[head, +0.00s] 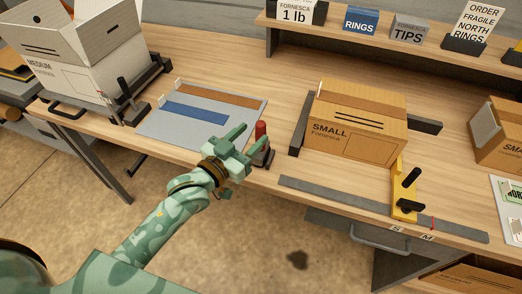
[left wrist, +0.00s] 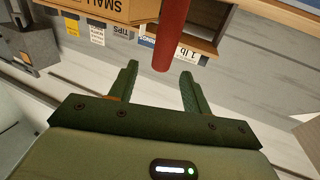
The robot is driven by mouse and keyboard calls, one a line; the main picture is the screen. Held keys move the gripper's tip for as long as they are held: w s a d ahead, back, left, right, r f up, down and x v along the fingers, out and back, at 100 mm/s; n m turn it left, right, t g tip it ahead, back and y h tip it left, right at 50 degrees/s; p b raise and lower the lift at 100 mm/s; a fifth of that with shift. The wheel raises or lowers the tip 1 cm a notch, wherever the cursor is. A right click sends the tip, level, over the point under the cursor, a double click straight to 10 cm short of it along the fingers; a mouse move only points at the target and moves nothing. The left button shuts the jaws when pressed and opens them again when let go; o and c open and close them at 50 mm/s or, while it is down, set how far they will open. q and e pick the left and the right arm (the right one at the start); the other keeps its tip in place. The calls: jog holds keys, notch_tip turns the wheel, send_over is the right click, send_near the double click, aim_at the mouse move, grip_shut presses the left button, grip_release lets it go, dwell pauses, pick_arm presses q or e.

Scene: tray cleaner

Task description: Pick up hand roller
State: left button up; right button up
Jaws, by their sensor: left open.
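The hand roller shows as an upright red handle (head: 261,131) on a dark base at the table's front edge, right of the blue-grey mat. My left gripper (head: 229,131) is open and empty, just left of the handle in the head view. In the left wrist view, the red handle (left wrist: 172,35) comes down from the top, and its end lies in line with the gap between the open fingers (left wrist: 159,72). I see no contact between fingers and handle. The roller's lower part is partly hidden by the gripper. My right gripper is in neither view.
The mat (head: 160,133) holds a brown strip and a blue strip. A small carton (head: 368,97) stands to the right, beside a yellow stop with a black knob (head: 405,190) on a grey rail. A shelf runs along the back.

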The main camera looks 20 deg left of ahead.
aim_at(257, 130)
pick_arm(q)
jog(key=x, duration=0.1)
jog(key=b+x, duration=0.1)
jog(key=x, duration=0.3)
jog(key=shift+w+f, duration=0.1)
jog(key=shift+f, duration=0.25)
jog(key=shift+a, duration=0.1)
jog(key=shift+r, duration=0.1)
jog(key=c, duration=1.1)
jog(key=shift+o, duration=0.2)
